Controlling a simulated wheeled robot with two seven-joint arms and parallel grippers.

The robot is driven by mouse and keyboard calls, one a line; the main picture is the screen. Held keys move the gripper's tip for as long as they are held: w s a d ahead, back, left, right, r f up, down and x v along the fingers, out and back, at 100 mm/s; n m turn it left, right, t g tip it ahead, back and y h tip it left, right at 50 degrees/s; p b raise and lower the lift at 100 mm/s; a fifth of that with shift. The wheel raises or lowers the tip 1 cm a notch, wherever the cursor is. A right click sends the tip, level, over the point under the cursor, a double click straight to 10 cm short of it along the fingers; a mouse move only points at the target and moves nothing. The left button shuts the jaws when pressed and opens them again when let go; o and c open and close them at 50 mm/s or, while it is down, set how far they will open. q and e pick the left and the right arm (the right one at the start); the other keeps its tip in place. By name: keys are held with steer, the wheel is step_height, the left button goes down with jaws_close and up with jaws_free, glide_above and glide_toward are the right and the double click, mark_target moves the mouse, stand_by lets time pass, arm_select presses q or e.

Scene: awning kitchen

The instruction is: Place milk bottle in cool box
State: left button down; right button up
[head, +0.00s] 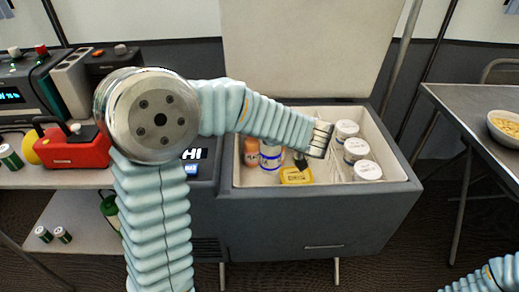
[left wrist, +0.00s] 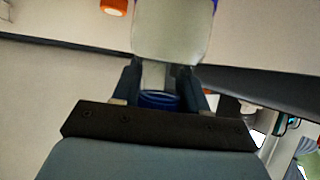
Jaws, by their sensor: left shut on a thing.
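My left arm reaches over the open cool box (head: 300,208) in the head view, its wrist above the box's inside. In the left wrist view, my left gripper (left wrist: 163,88) is shut on a pale bottle (left wrist: 172,35) with a blue ring between the fingers; I take it to be the milk bottle. The fingers are largely hidden in the head view. There, a white bottle with blue bands (head: 270,157) shows in the box left of my wrist; it appears to be the same bottle. Its base is hidden. My right gripper is out of view.
The box also holds an orange bottle (head: 251,152), a yellow item (head: 296,176) and white-lidded jars (head: 367,170) on the right. Its raised lid (head: 310,50) stands behind. A red toolbox-like item (head: 72,148) is on the left shelf; a metal table (head: 470,105) with a bowl (head: 506,127) is right.

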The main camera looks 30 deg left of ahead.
mark_target(272, 150)
arm_select(q)
steer(key=w+a+f+b, duration=0.1)
steer(key=a+f, duration=0.3)
steer(key=f, duration=0.4)
steer(key=shift+w+f+b, duration=0.2)
steer(key=shift+f+b, duration=0.15)
steer(key=shift+b, duration=0.2)
steer(key=shift+a, duration=0.1)
steer(key=c, duration=0.6)
jaws_free()
steer(key=shift+f, duration=0.1)
steer(key=p+v, duration=0.1)
steer(key=v, duration=0.6)
steer(key=shift+s+r, duration=0.2)
